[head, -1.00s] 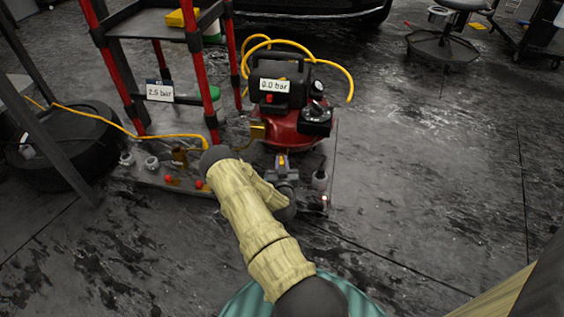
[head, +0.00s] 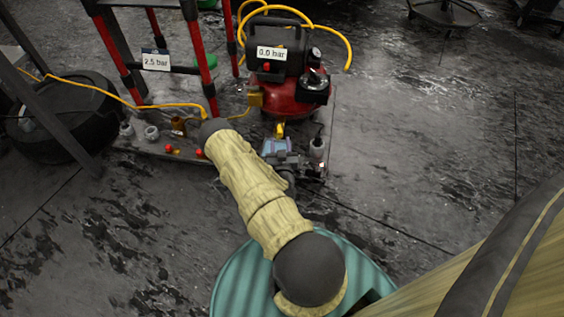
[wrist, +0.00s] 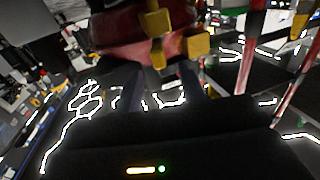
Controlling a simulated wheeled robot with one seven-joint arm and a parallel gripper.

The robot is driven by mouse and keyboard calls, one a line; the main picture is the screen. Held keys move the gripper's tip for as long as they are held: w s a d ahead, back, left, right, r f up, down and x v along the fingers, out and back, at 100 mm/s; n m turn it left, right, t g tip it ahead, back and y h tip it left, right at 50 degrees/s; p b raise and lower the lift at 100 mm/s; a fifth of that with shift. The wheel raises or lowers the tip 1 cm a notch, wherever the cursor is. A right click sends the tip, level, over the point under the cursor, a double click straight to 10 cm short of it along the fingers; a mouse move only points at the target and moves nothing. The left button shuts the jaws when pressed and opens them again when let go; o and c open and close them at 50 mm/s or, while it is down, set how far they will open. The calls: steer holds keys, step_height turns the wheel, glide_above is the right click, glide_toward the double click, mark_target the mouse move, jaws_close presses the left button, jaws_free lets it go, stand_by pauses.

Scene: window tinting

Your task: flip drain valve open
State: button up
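The compressor (head: 295,97) has a red tank, a black top and a label reading 0.0 bar. A small yellow fitting (head: 279,129), which looks like the drain valve, sits low at the tank's front. In the wrist view yellow parts (wrist: 158,55) hang below the red tank (wrist: 115,30). My gripper (head: 275,147) is just in front of and below the yellow fitting. In the wrist view its two dark fingers (wrist: 160,88) are apart with nothing held between them. I cannot tell whether the valve handle is turned.
A red-legged shelf (head: 207,70) and a 2.5 bar label (head: 156,60) stand left of the compressor. Small fittings and red knobs (head: 168,149) lie on the low base plate.

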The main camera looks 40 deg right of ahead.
steer(key=p+v, duration=0.4)
steer(key=v, duration=0.6)
steer(key=shift+s+a, duration=0.3)
steer(key=shift+w+r, duration=0.1)
steer(key=shift+r, duration=0.05)
